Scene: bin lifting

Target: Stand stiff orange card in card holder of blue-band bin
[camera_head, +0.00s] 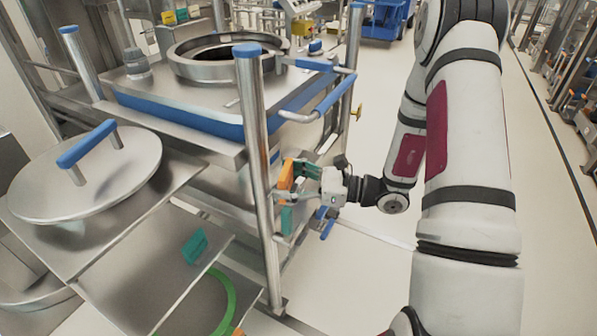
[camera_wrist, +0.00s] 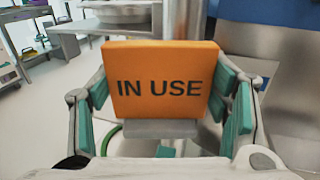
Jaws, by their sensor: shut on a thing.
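The stiff orange card (camera_head: 286,181) is upright in my gripper (camera_head: 295,194), beside the front post of the blue-band bin's stand. In the wrist view the card (camera_wrist: 163,66) faces me and reads "IN USE". My gripper (camera_wrist: 165,98) has its teal pads at the card's left and right edges, shut on it. A grey strip (camera_wrist: 160,128) shows just below the card; I cannot tell whether it is the card holder or touches the card. The blue-band bin (camera_head: 180,117) is steel with a round opening on top. What lies behind the card is hidden.
A steel post (camera_head: 257,150) with a blue cap stands close left of my gripper. A round lid (camera_head: 95,170) with a blue handle lies at left. A teal piece (camera_head: 194,245) lies on a lower steel shelf. Open floor (camera_head: 370,270) is to the gripper's lower right.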

